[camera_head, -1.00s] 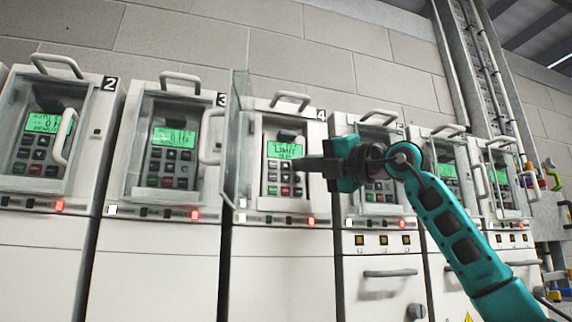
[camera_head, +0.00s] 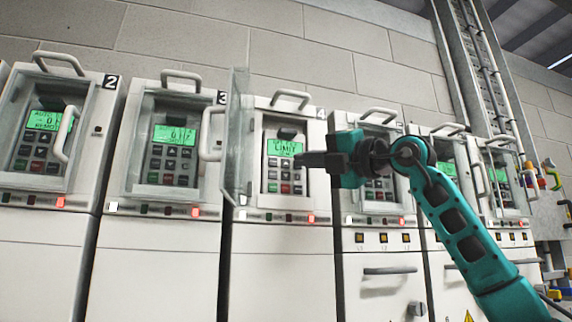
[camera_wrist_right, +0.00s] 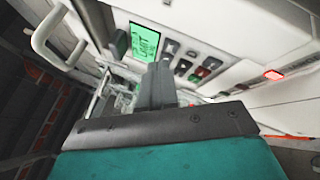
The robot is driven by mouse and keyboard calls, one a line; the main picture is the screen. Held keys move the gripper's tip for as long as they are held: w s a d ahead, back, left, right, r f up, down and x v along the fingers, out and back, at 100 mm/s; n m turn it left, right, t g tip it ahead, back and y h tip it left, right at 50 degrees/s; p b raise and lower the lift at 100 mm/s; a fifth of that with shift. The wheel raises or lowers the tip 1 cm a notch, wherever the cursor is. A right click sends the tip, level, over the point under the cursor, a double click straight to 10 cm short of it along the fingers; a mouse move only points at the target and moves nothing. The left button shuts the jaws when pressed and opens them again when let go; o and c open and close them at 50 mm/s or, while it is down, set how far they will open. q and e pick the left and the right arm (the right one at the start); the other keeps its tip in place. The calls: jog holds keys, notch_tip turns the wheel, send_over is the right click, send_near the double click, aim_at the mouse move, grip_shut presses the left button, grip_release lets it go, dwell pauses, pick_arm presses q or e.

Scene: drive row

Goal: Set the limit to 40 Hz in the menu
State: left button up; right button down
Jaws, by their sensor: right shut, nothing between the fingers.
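The drive unit labelled 4 (camera_head: 316,127) has its clear door (camera_head: 237,140) swung open to the left. Its green display (camera_head: 285,148) reads LIMIT; the small line below it is too small to read. The keypad (camera_head: 283,178) with grey, red and green keys is under the display. My right gripper (camera_head: 302,160) is shut and empty, its fingertips in front of the keypad's upper right. In the right wrist view its shut fingers (camera_wrist_right: 160,84) point towards the keys (camera_wrist_right: 187,66), beside the lit display (camera_wrist_right: 144,40); contact cannot be told. My left gripper is not in view.
Drive 3 (camera_head: 222,98) and drive 2 (camera_head: 110,82) stand to the left with handled doors and lit displays. More drives stand to the right, partly behind my right arm. A red lamp (camera_head: 311,219) glows below the keypad of drive 4.

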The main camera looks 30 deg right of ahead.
jog(key=shift+s, duration=0.1)
jog(key=s+b, duration=0.1)
jog(key=s, duration=0.1)
jog(key=s+a+b, duration=0.1)
jog(key=s, duration=0.1)
jog(key=shift+s+a, duration=0.1)
jog(key=shift+s, duration=0.3)
dwell(3.3)
